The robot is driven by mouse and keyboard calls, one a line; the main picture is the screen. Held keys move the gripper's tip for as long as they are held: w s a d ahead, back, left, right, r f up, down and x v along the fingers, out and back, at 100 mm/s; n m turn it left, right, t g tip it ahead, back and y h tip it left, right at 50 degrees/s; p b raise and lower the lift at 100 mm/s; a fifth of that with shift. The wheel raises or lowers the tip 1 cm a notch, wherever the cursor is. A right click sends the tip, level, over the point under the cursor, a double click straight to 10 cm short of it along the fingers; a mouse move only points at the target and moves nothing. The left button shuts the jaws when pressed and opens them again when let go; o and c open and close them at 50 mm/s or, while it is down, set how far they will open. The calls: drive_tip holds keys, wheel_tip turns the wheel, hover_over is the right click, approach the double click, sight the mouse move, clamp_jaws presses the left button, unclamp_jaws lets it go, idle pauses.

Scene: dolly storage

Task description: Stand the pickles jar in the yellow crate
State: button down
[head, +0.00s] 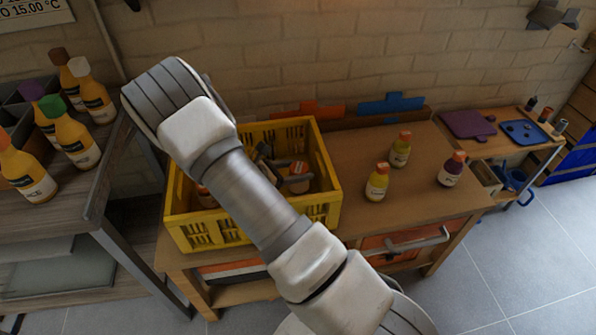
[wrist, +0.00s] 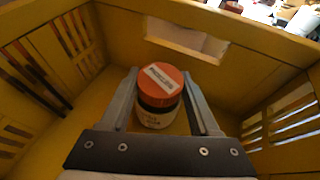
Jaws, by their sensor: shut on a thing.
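The yellow crate (head: 322,203) stands on the wooden workbench in the head view, and its walls (wrist: 110,35) surround my gripper in the wrist view. A jar with an orange lid (wrist: 163,80), dark band and pale label is upright between my fingers. I take it as the pickles jar; its print is too small to read. It also shows inside the crate in the head view (head: 299,169). My gripper (head: 283,176) reaches down inside the crate and is shut on the jar's sides. Whether the jar's base touches the crate floor cannot be told.
Another orange-brown item (head: 206,196) shows at the crate's left, partly behind my arm. Several bottles stand on the left table (head: 75,190).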

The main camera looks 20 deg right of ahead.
drive_tip(key=shift+c, duration=0.6)
unclamp_jaws()
drive_tip(key=shift+f, duration=0.1)
drive_tip(key=shift+a+r, duration=0.1)
drive_tip(key=shift+r, duration=0.15)
drive_tip(key=p+v, duration=0.3)
drive_tip(key=v, duration=0.8)
drive_tip(key=s+r+m+t+y, duration=0.1)
drive_tip(key=s+r+m+y, duration=0.5)
drive_tip(key=s+r+m, duration=0.4)
drive_tip(key=s+r+m+t+y, duration=0.2)
drive_tip(key=s+r+m+y, duration=0.5)
drive_tip(key=r, duration=1)
drive_tip(key=s+m, duration=0.3)
drive_tip(key=s, duration=0.2)
drive_tip(key=shift+s+r, duration=0.25)
drive_tip(key=shift+r, duration=0.05)
